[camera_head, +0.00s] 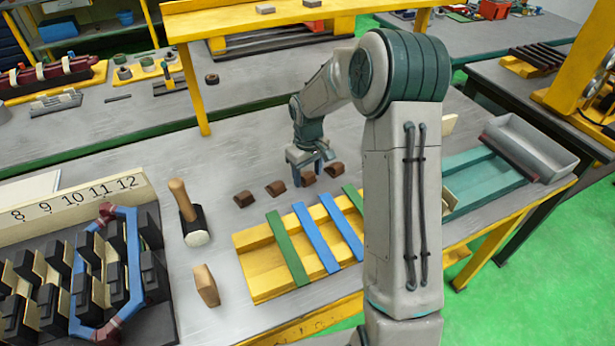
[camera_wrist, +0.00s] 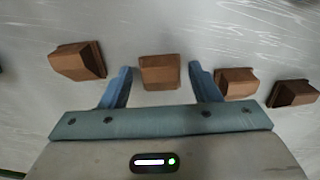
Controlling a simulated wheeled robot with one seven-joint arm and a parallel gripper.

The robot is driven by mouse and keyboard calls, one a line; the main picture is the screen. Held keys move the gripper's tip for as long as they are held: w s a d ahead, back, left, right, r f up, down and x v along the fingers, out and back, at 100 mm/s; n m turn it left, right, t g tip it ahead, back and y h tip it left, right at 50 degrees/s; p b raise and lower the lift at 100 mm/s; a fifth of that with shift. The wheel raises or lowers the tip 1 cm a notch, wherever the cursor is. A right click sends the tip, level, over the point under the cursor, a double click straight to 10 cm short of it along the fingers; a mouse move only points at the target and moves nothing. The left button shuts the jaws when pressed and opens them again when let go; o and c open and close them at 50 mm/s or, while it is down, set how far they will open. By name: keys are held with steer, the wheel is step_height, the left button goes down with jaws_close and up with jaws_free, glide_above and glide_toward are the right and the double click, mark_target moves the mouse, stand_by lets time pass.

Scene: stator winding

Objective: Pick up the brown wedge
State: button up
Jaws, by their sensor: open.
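Several brown wedges lie in a row on the grey table. In the head view, one brown wedge (camera_head: 308,178) lies at my gripper (camera_head: 311,168), with two wedges to its left (camera_head: 243,199) (camera_head: 275,187) and one to its right (camera_head: 337,169). In the wrist view, my gripper (camera_wrist: 160,67) is open, with its blue fingers on either side of one wedge (camera_wrist: 160,72). Gaps show between that wedge and both fingers. Another wedge (camera_wrist: 78,61) lies outside the left finger, and two lie outside the right finger (camera_wrist: 237,82) (camera_wrist: 293,93).
A yellow tray with green and blue strips (camera_head: 265,262) lies in front of the wedges. A mallet (camera_head: 189,213) and a wooden block (camera_head: 205,285) lie to the left, beside the stator rig (camera_head: 95,265). A yellow shelf post (camera_head: 193,90) stands behind. A grey bin (camera_head: 530,145) is at right.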

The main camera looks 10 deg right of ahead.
steer(key=c, duration=0.8)
steer(key=shift+c, duration=0.2)
